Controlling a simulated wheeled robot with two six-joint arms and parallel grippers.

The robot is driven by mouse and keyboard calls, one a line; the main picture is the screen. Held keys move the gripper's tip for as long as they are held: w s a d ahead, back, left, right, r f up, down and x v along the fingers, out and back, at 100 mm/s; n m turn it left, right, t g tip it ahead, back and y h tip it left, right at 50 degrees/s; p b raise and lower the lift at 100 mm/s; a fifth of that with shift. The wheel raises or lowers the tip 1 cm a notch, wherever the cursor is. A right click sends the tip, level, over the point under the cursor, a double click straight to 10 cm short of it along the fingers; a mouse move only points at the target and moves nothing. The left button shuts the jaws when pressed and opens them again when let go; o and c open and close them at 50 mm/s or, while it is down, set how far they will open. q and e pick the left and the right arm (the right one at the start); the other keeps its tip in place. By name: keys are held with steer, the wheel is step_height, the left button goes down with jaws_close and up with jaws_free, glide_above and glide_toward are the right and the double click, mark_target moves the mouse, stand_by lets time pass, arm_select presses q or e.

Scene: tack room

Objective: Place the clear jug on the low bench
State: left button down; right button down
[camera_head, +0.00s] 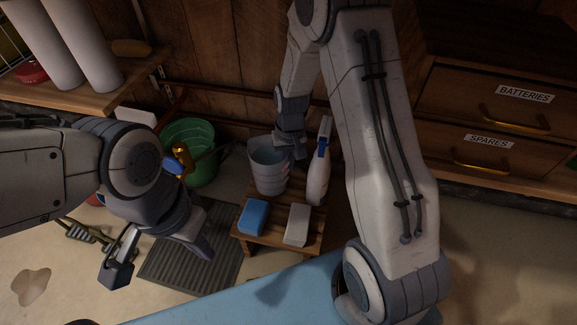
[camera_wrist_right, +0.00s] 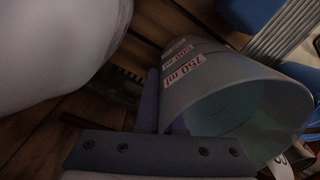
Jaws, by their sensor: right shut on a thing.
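The clear jug (camera_head: 268,172) is a translucent grey, bucket-like vessel at the back left of the low wooden bench (camera_head: 275,226). My right gripper (camera_head: 291,150) is shut on its rim at the right side. In the right wrist view the jug (camera_wrist_right: 225,95) shows its open mouth and volume labels such as 750 ml, with a finger of my right gripper (camera_wrist_right: 150,108) against its wall. The jug looks roughly upright in the head view; I cannot tell whether its base touches the bench. My left gripper (camera_head: 160,258) is open and empty, above the grey mat.
On the bench are a blue sponge (camera_head: 252,217), a pale block (camera_head: 297,224) and a white spray bottle (camera_head: 318,178) close right of the jug. A green bucket (camera_head: 203,170) stands left. A ribbed mat (camera_head: 185,272) lies on the floor. Drawers (camera_head: 500,105) stand at the right.

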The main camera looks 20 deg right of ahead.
steer(key=c, duration=1.5)
jaws_free()
steer(key=o, duration=0.4)
steer(key=shift+o, duration=0.2)
step_height(320, 180, up, 12)
steer(key=p, duration=0.8)
steer(key=shift+s+d+p, duration=0.15)
steer(key=shift+d+p, duration=0.1)
steer(key=shift+p, duration=0.15)
